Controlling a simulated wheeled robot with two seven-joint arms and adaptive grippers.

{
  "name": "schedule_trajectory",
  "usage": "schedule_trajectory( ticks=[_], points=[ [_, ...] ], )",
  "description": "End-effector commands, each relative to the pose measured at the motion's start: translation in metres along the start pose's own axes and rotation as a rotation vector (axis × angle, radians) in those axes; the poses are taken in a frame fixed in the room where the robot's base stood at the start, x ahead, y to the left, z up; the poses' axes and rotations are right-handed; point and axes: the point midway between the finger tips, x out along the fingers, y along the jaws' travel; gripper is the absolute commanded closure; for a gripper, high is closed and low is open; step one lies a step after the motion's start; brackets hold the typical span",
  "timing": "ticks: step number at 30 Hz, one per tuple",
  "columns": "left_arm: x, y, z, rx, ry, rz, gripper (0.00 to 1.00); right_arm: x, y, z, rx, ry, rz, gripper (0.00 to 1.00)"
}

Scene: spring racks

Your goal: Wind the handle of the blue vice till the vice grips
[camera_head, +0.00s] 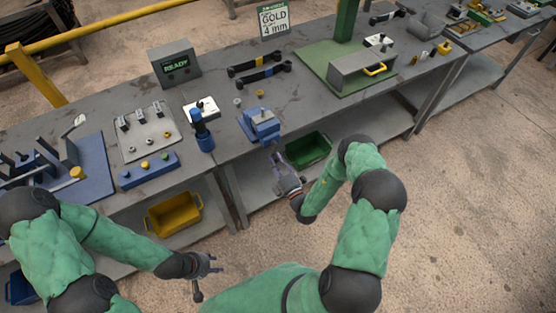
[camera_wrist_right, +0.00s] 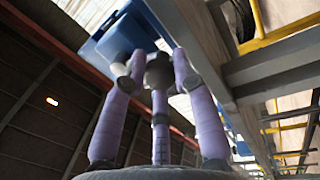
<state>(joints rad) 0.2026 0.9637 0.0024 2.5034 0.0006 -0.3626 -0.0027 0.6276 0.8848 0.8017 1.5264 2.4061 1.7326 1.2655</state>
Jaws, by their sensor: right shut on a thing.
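The blue vice (camera_head: 262,125) stands at the front edge of the grey bench. My right gripper (camera_head: 274,158) is just in front of and below it, beyond the bench edge. In the right wrist view the blue vice (camera_wrist_right: 125,38) is above the purple fingers of my right gripper (camera_wrist_right: 155,62). These fingers are closed around a dark grey round end, the vice handle (camera_wrist_right: 159,72). The fingers hide part of the handle, and I cannot see the jaw gap clearly. My left gripper (camera_head: 207,266) is low in front of the bench, away from the vice; its finger opening is unclear.
A blue upright tool (camera_head: 202,132) stands left of the vice. A green bin (camera_head: 308,149) and a yellow bin (camera_head: 174,213) sit on the lower shelf. A box display (camera_head: 175,66) reads READY. The floor in front is clear.

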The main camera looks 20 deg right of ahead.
Motion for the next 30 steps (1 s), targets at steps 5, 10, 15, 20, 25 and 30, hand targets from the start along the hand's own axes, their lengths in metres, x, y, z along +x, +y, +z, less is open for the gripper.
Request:
schedule_trajectory(
  ticks=[5,10,15,20,25,30],
  points=[
    [-0.0014,0.0005,0.0000,0.000,0.000,0.000,0.60,-0.0031,-0.0021,-0.0053,0.038,-0.001,-0.008,1.00],
    [-0.0015,0.0006,0.0001,0.000,0.000,0.000,0.60,-0.0030,-0.0021,-0.0057,0.045,-0.002,-0.008,1.00],
    [-0.0015,0.0005,0.0001,0.000,0.000,0.000,0.60,-0.0030,-0.0021,-0.0058,0.044,-0.001,-0.008,1.00],
    [-0.0015,0.0005,0.0001,0.000,0.000,0.000,0.60,-0.0029,-0.0020,-0.0057,0.044,-0.001,-0.008,0.52],
    [-0.0015,0.0005,0.0001,0.000,0.000,0.000,0.60,-0.0015,-0.0008,-0.0042,0.040,-0.002,-0.004,0.48],
    [-0.0015,0.0006,0.0000,0.000,0.000,0.000,0.60,-0.0012,-0.0002,-0.0034,0.038,-0.003,-0.002,0.48]
  ],
)
